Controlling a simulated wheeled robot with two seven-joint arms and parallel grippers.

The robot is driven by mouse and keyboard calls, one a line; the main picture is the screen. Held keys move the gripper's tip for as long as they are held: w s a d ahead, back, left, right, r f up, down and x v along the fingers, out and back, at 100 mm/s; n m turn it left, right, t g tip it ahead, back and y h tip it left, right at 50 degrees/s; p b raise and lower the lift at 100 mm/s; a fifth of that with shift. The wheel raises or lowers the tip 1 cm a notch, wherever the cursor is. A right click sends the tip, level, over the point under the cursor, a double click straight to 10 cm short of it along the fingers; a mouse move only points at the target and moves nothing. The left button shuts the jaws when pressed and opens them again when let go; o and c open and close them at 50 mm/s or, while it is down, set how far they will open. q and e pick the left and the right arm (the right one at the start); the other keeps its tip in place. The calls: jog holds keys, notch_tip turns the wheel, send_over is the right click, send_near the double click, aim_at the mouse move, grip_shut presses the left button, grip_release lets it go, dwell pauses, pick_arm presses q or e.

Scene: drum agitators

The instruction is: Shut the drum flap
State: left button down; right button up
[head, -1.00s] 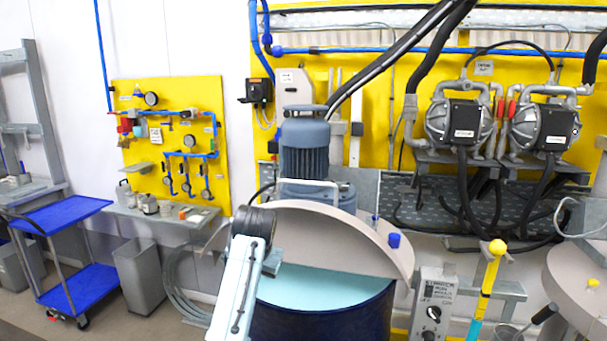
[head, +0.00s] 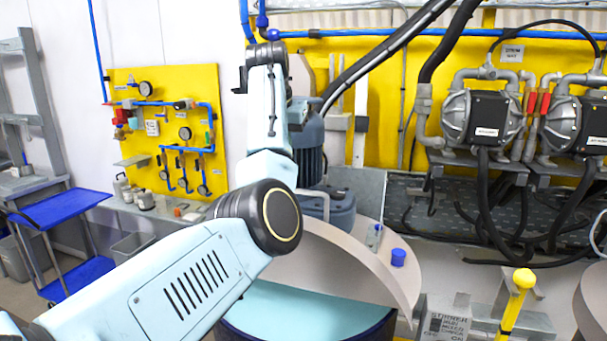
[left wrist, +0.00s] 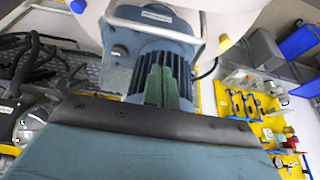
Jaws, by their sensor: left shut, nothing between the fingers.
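The drum flap (head: 345,255) is a beige half-disc, raised and tilted over the drum (head: 250,336). The front half of the drum is open, with a pale blue surface (head: 310,305) inside. A blue knob (head: 398,257) sits beside the flap's right end. My left arm crosses in front of the flap's left part and rises beside the grey-blue motor (head: 308,150). My left gripper (left wrist: 164,84) shows in the left wrist view, shut and empty, with the motor behind its fingers. In the head view its fingers cannot be made out. My right gripper is not in view.
A control box (head: 445,318) and a yellow-topped lever (head: 522,280) stand right of the drum. Pumps (head: 487,118) with hoses hang on the back wall. A blue trolley (head: 62,210) stands at far left.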

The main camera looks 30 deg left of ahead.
pick_arm(q)
jog(key=x, duration=0.7)
jog(key=shift+s+f, duration=0.25)
jog(key=shift+f, duration=0.2)
jog(key=shift+w+a+f+p, duration=0.1)
jog(key=shift+w+f+p, duration=0.2)
jog(key=shift+f, duration=0.35)
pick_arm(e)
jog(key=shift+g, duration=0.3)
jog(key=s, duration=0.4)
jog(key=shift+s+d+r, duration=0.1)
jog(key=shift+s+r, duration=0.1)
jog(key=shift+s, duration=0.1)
